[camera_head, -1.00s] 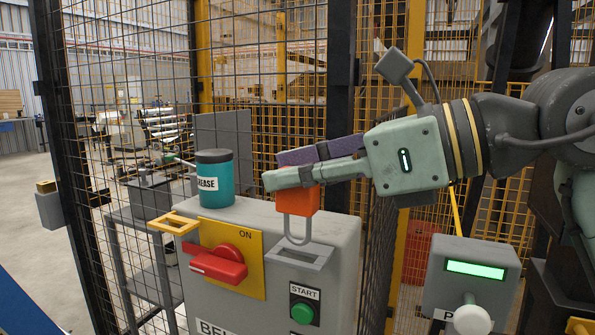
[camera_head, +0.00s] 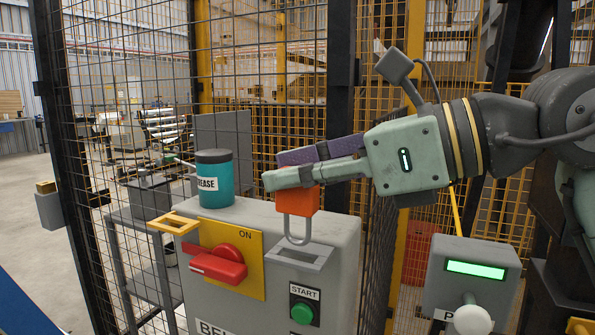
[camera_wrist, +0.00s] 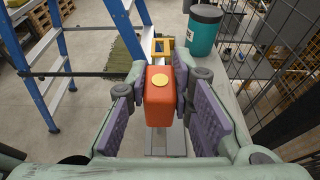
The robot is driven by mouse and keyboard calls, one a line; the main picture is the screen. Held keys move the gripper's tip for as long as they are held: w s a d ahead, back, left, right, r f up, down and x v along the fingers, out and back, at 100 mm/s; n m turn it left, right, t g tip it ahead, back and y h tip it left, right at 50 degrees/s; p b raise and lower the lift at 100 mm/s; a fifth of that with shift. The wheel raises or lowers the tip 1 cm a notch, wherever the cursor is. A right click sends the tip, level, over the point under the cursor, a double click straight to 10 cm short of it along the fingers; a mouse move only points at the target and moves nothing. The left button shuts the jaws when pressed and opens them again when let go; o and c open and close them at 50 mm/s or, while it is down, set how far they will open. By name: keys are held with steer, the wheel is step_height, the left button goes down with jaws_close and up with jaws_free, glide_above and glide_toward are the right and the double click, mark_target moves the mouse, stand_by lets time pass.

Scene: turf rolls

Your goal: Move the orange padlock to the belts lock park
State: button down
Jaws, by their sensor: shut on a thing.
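The orange padlock (camera_head: 298,200) hangs from my gripper (camera_head: 290,176) with its grey shackle pointing down. My gripper is shut on the padlock's body, and its fingers hide the top of the body in the head view. In the wrist view the padlock (camera_wrist: 159,95) sits between the purple finger pads, a yellow disc on its near face. The shackle's lower end is at a grey slotted bracket (camera_head: 302,257) on the front of the grey control box (camera_head: 345,240); I cannot tell whether it touches or is inside. No label reading lock park is legible.
A teal grease can (camera_head: 214,178) stands on top of the box, left of the padlock. Mesh fencing stands behind. A blue ladder (camera_wrist: 128,30) shows in the wrist view.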

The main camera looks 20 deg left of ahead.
mark_target(312, 217)
steer(key=shift+f, duration=0.15)
steer(key=shift+f+b, duration=0.35)
steer(key=shift+b, duration=0.05)
steer(key=shift+f+b, duration=1.7)
steer(key=shift+f, duration=0.35)
steer(key=c, duration=1.3)
jaws_free()
steer(key=shift+c, duration=0.2)
steer(key=v, duration=1.2)
